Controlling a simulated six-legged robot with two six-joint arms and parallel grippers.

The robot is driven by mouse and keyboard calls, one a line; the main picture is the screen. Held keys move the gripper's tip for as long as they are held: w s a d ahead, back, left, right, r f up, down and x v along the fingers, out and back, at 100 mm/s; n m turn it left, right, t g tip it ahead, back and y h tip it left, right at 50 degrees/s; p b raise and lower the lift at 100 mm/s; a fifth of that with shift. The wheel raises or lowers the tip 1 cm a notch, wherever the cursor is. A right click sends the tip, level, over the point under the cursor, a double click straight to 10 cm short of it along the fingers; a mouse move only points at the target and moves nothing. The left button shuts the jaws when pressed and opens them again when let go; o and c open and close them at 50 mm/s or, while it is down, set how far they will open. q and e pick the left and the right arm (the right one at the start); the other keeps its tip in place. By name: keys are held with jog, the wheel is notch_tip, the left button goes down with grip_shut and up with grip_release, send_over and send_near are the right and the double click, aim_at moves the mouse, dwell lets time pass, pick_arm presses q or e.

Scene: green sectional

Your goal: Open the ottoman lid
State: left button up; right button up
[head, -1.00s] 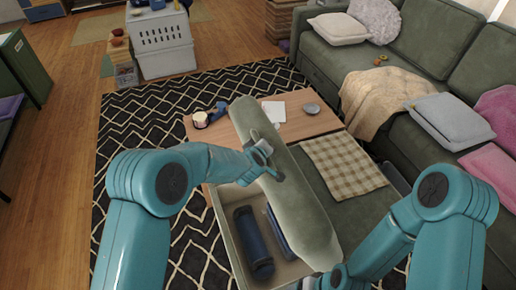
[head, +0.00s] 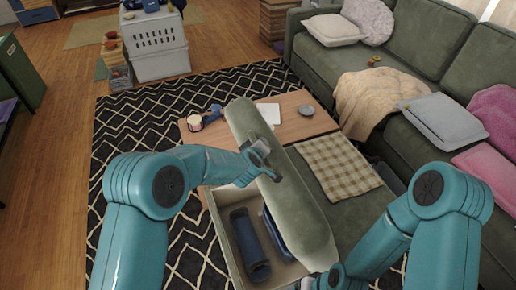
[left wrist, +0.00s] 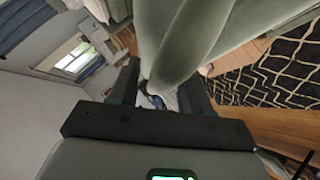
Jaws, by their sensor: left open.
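The ottoman lid (head: 285,190), a padded green slab, stands raised and tilted over the ottoman box (head: 223,237) in the head view. The open box shows a dark blue roll (head: 249,243) and another blue item (head: 277,232) inside, partly hidden by the lid. My left gripper (head: 264,158) is open at the lid's left edge, around its middle. In the left wrist view the lid (left wrist: 180,35) fills the space just ahead of the spread fingers; contact is unclear. My right gripper (head: 325,282) is low at the lid's near end, mostly hidden, its jaws unreadable.
A wooden table (head: 302,127) with a cup (head: 195,122) and papers stands behind the lid. A checkered cloth (head: 338,165) lies right of it. The green sectional (head: 408,45) bounds the right side. Patterned rug (head: 125,135) lies clear at left.

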pick_arm(q)
jog(key=shift+s+r, duration=0.15)
jog(key=shift+s, duration=0.1)
jog(key=b+v, duration=0.1)
jog(key=v, duration=1.4)
jog(key=shift+s+r+b, duration=0.2)
jog(key=shift+s+b, duration=0.05)
jog(key=shift+b, duration=0.1)
jog(key=shift+a, duration=0.15)
